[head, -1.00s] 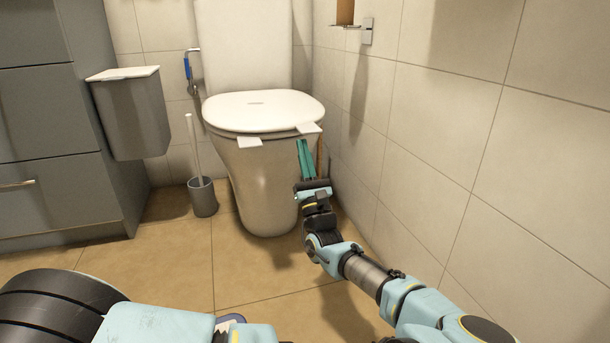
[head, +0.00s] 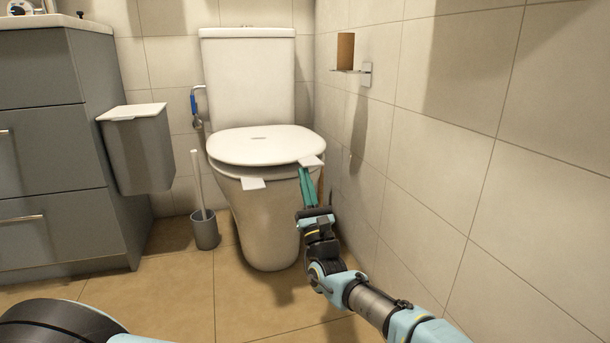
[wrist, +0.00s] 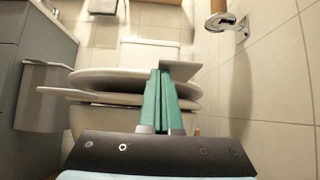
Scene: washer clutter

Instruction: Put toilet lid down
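The white toilet (head: 268,222) stands against the back wall. One white tab (head: 312,162) sticks out at the lid's front right, another (head: 253,183) at the seat's front left. My gripper (head: 306,172) has its green fingers up just under the right tab. In the wrist view the fingers (wrist: 163,80) are together, with nothing seen between them. Contact with the lid is unclear.
A tiled wall (head: 430,150) is close on the right, with a paper holder (head: 352,71) on it. A toilet brush (head: 204,225) and grey bin (head: 140,150) are left of the toilet. A grey cabinet (head: 50,150) is far left. Floor in front is open.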

